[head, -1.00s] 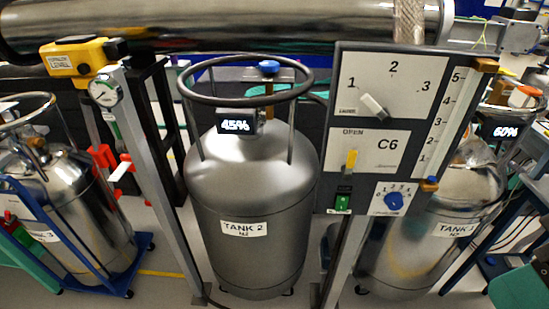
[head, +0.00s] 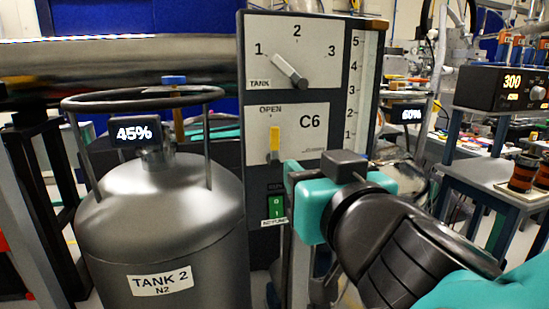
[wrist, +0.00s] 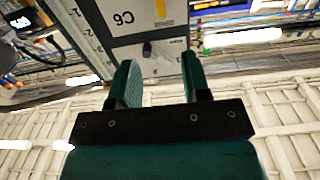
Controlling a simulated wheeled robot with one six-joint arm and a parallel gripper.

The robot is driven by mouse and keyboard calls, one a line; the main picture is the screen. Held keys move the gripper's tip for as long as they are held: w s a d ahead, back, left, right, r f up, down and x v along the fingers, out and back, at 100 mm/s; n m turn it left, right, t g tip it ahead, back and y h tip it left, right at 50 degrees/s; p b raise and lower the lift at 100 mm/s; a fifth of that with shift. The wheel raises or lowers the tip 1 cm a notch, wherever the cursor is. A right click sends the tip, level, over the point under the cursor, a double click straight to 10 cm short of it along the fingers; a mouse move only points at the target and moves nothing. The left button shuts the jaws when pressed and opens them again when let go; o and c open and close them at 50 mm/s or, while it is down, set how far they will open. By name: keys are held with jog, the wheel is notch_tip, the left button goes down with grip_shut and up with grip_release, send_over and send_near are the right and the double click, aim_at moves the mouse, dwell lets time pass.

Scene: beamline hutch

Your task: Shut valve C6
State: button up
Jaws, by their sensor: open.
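Valve C6 has a yellow lever (head: 275,140) on a white plate of the dark panel. The lever stands upright, its yellow end towards the word OPEN. In the wrist view the panel is upside down, with part of the yellow lever (wrist: 161,8) at the top edge beside the C6 lettering. My gripper (wrist: 157,66) is open and empty, its two teal fingers apart. In the head view my teal gripper (head: 312,195) is in front of the panel's lower right, below and right of the lever, apart from it. It hides the panel's lower right part.
A tank selector knob (head: 290,70) sits above the lever, and a green switch (head: 276,207) below it. Tank 2 (head: 160,235), with a ring handle (head: 145,97), stands left of the panel. A shelf with a 300 display (head: 510,88) stands at right.

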aim_at(275, 137)
jog(key=p+x, duration=0.9)
jog(key=x, duration=0.7)
jog(key=shift+w+r+p, duration=0.1)
jog(key=shift+r+p, duration=0.1)
jog(key=shift+p, duration=0.1)
jog(key=shift+w+a+f, duration=0.15)
jog(key=shift+w+a, duration=0.05)
jog(key=shift+w, duration=0.3)
grip_shut()
